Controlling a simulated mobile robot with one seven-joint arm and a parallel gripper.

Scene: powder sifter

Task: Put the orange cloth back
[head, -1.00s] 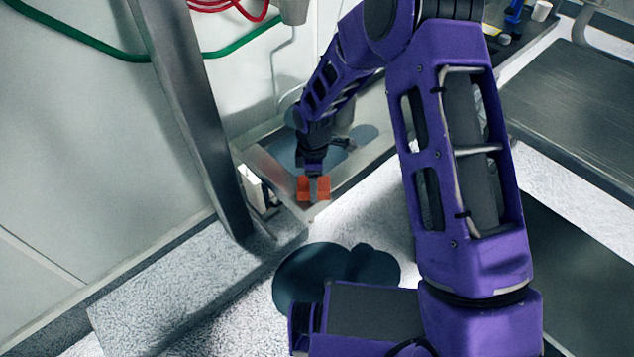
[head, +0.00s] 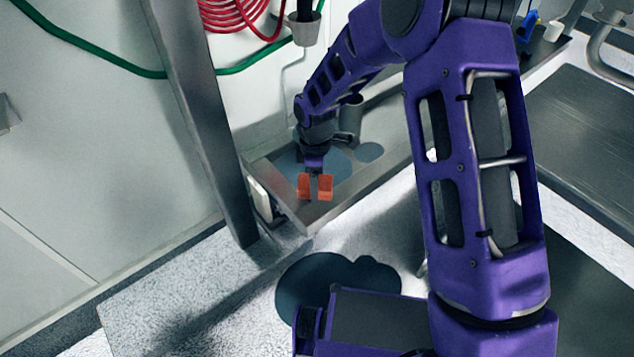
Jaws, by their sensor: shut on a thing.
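The orange cloth (head: 325,187) is small in the head view and shows as two orange patches with a grey gap between them. My gripper (head: 315,178) points down and is shut on the cloth. The cloth hangs over the front left end of a narrow metal shelf (head: 344,199). I cannot tell whether it touches the shelf. The gripper's fingers are small and partly hidden.
A grey upright post (head: 205,125) stands left of the gripper. A grey cylinder (head: 350,120) stands on the shelf behind my wrist. A metal table (head: 585,140) is at the right. Red coiled hose (head: 228,15) and green hose (head: 100,55) hang on the wall.

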